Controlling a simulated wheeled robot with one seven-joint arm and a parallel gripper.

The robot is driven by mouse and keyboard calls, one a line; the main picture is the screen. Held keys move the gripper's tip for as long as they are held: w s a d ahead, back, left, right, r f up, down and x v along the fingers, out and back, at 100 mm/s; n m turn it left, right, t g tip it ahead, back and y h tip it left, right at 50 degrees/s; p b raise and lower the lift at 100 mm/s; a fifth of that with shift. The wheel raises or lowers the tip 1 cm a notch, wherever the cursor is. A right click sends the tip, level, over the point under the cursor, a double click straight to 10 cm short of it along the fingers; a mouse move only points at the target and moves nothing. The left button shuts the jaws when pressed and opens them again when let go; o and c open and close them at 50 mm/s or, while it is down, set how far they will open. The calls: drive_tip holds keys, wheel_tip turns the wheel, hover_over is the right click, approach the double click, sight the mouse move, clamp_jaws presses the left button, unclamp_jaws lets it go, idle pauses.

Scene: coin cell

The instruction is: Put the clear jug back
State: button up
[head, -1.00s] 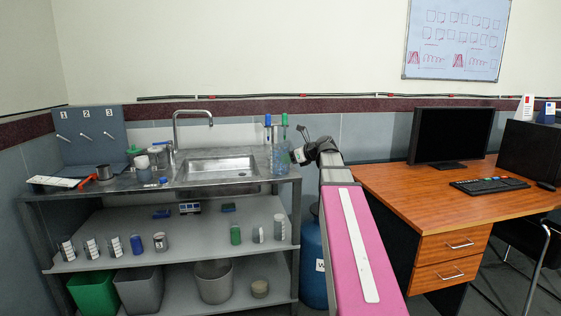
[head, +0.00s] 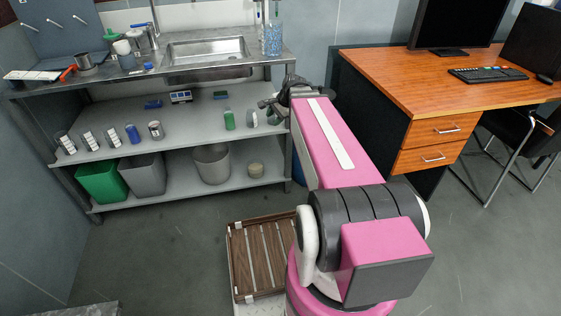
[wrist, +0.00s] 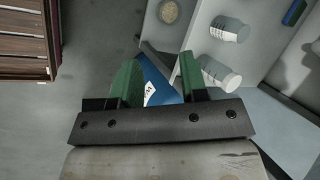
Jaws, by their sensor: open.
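A clear, bluish container (head: 272,39), which looks like the clear jug, stands upright at the right end of the steel counter, beside the sink. It is apart from my gripper. My gripper (wrist: 158,82) is open, with green fingers and nothing held between them. A blue drum with a white label (wrist: 154,90) shows beyond the gap between the fingers. In the head view my wrist is at the right end of the middle shelf, below the counter, and the arm hides the fingers. The jug cannot be made out in the wrist view.
The middle shelf (head: 185,122) carries a green bottle (head: 229,119), a pale jar (head: 252,118) and several jars at left. Bins stand below, including a green one (head: 102,182). A wooden desk (head: 400,80) is at right. A slatted wooden tray (head: 262,258) sits beside my arm's base.

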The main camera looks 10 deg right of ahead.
drive_tip(key=s+f+n+g+h, duration=0.3)
drive_tip(key=s+f+n+h, duration=0.1)
drive_tip(key=s+f+n, duration=0.7)
drive_tip(key=shift+s+a+f+n, duration=0.25)
drive_tip(key=shift+s+f+n, duration=0.15)
drive_tip(key=shift+s+f, duration=0.4)
